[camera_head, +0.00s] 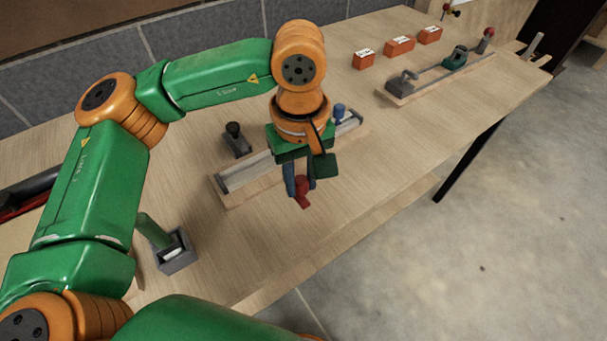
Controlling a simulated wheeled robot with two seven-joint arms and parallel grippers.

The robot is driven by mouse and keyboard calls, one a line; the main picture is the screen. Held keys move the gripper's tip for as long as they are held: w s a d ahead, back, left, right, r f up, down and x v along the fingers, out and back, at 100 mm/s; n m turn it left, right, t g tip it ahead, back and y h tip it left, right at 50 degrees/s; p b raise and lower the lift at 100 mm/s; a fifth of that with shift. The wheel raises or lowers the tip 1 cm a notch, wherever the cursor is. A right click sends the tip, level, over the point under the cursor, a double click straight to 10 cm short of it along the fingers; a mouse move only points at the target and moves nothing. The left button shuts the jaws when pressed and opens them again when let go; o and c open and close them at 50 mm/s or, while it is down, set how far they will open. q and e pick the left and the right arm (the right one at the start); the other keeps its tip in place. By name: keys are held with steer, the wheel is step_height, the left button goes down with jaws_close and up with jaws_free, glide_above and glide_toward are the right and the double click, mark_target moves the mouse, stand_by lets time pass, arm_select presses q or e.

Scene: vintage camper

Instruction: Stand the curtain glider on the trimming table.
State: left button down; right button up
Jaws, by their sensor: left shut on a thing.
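My left gripper (300,183) points down over the wooden trimming table (420,130), near its front edge. It is shut on a small red curtain glider (303,197), whose lower part shows below the fingers. The glider looks roughly upright; I cannot tell whether its base touches the tabletop. The fingers hide its upper part. A dark glider-like piece (237,140) stands behind a pale rail on a wooden base (232,190). A blue piece (340,111) shows at the rail's far end, partly behind my wrist. My right gripper is not in view.
A grey box (177,262) with a green-handled item (153,231) stands at the front left. Orange labelled boxes (399,46) stand at the back. Another rail assembly (400,90) lies at the right. Bare tabletop lies right of my gripper.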

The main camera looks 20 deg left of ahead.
mark_target(301, 192)
arm_select(q)
steer(key=f, duration=0.4)
steer(key=shift+w+a, duration=0.2)
steer(key=shift+w, duration=0.1)
steer(key=shift+f, duration=0.15)
steer(key=c, duration=0.6)
jaws_free()
step_height(301, 192, up, 13)
steer(key=shift+s+f, duration=0.1)
steer(key=shift+f, duration=0.1)
